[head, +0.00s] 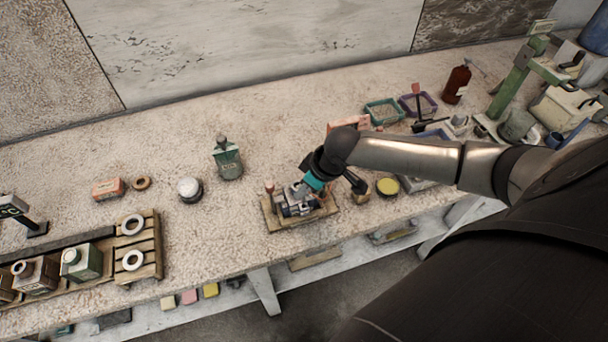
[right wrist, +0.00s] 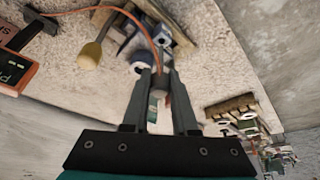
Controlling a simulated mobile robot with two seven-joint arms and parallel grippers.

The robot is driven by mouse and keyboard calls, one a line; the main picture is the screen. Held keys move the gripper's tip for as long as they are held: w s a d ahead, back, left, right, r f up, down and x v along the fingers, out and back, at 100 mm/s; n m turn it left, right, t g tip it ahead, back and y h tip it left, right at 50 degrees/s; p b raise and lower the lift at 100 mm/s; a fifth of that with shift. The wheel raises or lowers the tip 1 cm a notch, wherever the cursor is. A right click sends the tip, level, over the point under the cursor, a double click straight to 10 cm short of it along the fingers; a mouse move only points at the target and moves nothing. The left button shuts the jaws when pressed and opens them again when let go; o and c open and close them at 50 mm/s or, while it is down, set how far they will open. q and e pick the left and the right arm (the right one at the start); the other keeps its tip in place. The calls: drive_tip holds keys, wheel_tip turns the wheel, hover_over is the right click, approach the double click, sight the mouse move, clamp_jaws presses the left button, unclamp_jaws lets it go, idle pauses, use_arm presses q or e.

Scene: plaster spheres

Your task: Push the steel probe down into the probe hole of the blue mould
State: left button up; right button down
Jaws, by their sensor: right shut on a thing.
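My right gripper (head: 308,190) is over a small wooden tray near the table's front edge. On the tray stands a grey-blue mould (head: 290,209), partly covered by the gripper. In the right wrist view, my right gripper (right wrist: 163,78) is shut on a short brownish piece (right wrist: 165,91) with an orange cable (right wrist: 135,18) running near it; I take it to be the probe's handle. The mould's bluish blocks (right wrist: 165,33) show just beyond the fingertips. The probe's steel tip and the hole are hidden, so I cannot tell how deep it sits. My left gripper is not in view.
A wooden rack (head: 152,236) with white rings, a green mould (head: 82,263) and a brown mould (head: 37,274) stands at front left. A bottle (head: 227,160) and a round white-topped pot (head: 189,189) stand left of the tray. A yellow-topped tin (head: 387,187) is at right.

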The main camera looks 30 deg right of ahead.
sight(304, 204)
drive_tip(key=shift+f+b, duration=1)
drive_tip(key=shift+f, duration=0.95)
drive_tip(key=c, duration=0.6)
unclamp_jaws()
drive_tip(key=shift+r, duration=0.1)
drive_tip(key=shift+r+p, duration=2)
drive_tip(key=shift+p, duration=0.45)
drive_tip(key=shift+f, duration=0.1)
